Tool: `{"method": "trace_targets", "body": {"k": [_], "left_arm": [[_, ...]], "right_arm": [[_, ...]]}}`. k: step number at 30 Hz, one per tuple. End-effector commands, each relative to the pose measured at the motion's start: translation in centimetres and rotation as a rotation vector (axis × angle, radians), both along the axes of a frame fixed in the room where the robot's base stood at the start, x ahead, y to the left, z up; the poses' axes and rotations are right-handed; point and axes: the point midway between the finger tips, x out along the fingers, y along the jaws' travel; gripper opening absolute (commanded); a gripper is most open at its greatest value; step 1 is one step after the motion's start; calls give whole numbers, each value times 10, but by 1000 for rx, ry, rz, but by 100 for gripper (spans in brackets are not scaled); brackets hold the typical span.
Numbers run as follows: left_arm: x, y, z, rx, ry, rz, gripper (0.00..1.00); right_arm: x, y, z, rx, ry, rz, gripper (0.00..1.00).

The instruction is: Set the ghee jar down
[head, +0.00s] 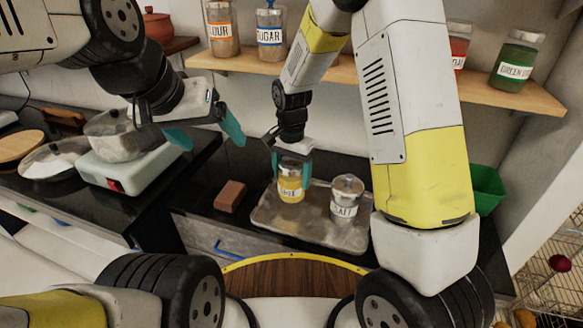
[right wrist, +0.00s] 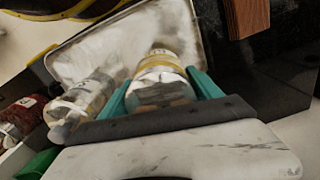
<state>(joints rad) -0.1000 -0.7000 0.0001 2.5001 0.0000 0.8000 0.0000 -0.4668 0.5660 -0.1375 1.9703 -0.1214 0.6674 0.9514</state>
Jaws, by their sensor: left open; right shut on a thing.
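The ghee jar (head: 291,184), a small jar of yellow content with a label, is upright over the left part of a metal tray (head: 262,219). My right gripper (head: 291,168) is shut on it from above, with teal fingers on both sides. The right wrist view also shows the ghee jar (right wrist: 160,82) between the fingers. I cannot tell whether its base touches the tray. A salt jar (head: 346,198) with a metal lid stands on the tray, right of the ghee jar. My left gripper (head: 207,135) is open and empty, up and left of the tray.
A reddish-brown block (head: 230,196) lies on the black counter just left of the tray. A metal pot (head: 117,136) sits on a pale appliance (head: 131,170) at the left. A shelf (head: 345,72) with labelled jars runs behind. A green bin (head: 487,188) is at the right.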

Motion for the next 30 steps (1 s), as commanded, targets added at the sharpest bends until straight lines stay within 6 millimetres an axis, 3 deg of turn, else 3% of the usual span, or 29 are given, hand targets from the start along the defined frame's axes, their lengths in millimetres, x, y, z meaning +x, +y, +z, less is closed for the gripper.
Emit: {"method": "trace_targets", "body": {"k": [10, 21, 22, 25, 30], "left_arm": [[0, 0, 0, 0, 0, 0, 83], [0, 0, 0, 0, 0, 0, 83], [0, 0, 0, 0, 0, 0, 83], [0, 0, 0, 0, 0, 0, 83], [0, 0, 0, 0, 0, 0, 83]], "right_arm": [[1, 1, -34, 0, 0, 1, 1], [1, 1, -37, 0, -1, 1, 1], [1, 0, -38, 0, 0, 1, 77], [1, 0, -38, 0, 0, 1, 95], [1, 0, -38, 0, 0, 1, 95]]}}
